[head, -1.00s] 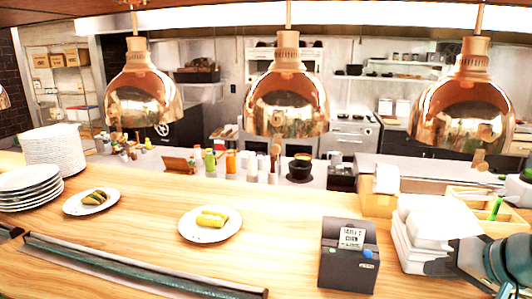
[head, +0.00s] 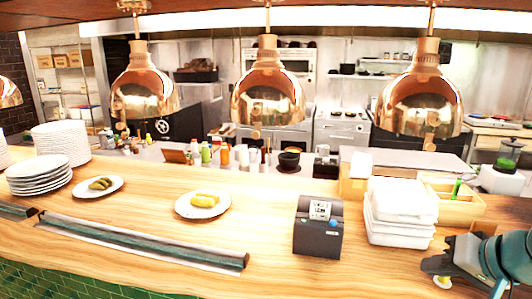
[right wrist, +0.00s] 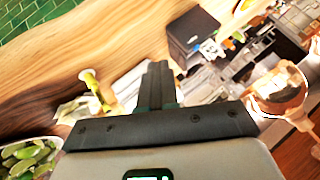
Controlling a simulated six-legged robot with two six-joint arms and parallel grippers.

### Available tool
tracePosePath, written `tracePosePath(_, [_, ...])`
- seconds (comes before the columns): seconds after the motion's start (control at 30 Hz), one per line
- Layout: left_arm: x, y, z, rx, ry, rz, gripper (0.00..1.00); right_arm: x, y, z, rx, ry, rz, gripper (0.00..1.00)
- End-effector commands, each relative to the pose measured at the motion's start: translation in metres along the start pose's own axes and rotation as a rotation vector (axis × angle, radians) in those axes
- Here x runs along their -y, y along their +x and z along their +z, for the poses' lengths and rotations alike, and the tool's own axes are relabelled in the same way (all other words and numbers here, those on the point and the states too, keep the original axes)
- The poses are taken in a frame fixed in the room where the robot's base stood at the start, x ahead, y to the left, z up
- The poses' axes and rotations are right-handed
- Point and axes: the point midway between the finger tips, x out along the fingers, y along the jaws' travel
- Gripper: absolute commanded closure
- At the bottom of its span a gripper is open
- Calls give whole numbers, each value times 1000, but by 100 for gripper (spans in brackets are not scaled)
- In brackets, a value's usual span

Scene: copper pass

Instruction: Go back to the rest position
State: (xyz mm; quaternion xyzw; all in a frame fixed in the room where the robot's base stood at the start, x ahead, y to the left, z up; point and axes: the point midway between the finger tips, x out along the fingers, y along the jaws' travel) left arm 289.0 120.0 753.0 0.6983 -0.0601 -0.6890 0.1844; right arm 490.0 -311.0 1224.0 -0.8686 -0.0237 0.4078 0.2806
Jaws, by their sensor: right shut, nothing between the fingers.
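My right gripper (head: 432,267) is at the lower right of the head view, over the wooden counter (head: 130,225), in front of the white container stack (head: 400,222). It holds nothing. In the right wrist view its dark fingers (right wrist: 158,84) are together, with the counter beyond them. A small white and yellow item (head: 442,282) shows just below the gripper in the head view; what it is cannot be told. My left gripper is in neither view.
A black ticket printer (head: 318,235) stands left of the containers. A wooden box (head: 452,207) is behind them. Two plates with food (head: 203,204) (head: 98,187) and stacked plates (head: 40,175) are farther left. Copper lamps (head: 421,95) hang above. A bowl of green pieces (right wrist: 30,158) shows in the wrist view.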

Motion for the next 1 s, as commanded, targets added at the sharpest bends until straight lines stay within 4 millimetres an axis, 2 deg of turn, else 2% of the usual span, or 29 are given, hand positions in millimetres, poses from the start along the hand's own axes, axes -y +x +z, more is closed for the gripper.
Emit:
tracePosePath(0.13, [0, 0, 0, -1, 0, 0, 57, 1, 1, -1, 1, 0, 0, 100])
tracePosePath(0.2, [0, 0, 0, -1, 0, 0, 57, -6, 25, 9, 31, 6, 13, 100])
tracePosePath(0.47, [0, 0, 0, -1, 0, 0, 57, -26, 98, 44, 111, 15, 60, 100])
tracePosePath(0.57, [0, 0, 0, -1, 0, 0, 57, -36, 127, 66, 150, 15, 79, 100])
tracePosePath(0.67, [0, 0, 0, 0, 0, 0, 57, -48, 160, 98, 199, 12, 102, 100])
tracePosePath(0.77, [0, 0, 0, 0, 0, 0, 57, -63, 198, 145, 267, 4, 130, 100])
tracePosePath(0.87, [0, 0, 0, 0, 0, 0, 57, -81, 236, 215, 358, -12, 158, 100])
tracePosePath(0.9, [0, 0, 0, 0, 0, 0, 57, -88, 247, 247, 398, -22, 167, 100])
tracePosePath(0.97, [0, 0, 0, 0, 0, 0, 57, -96, 259, 295, 454, -36, 177, 100])
tracePosePath(1.0, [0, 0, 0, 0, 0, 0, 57, -101, 263, 325, 490, -45, 180, 100])
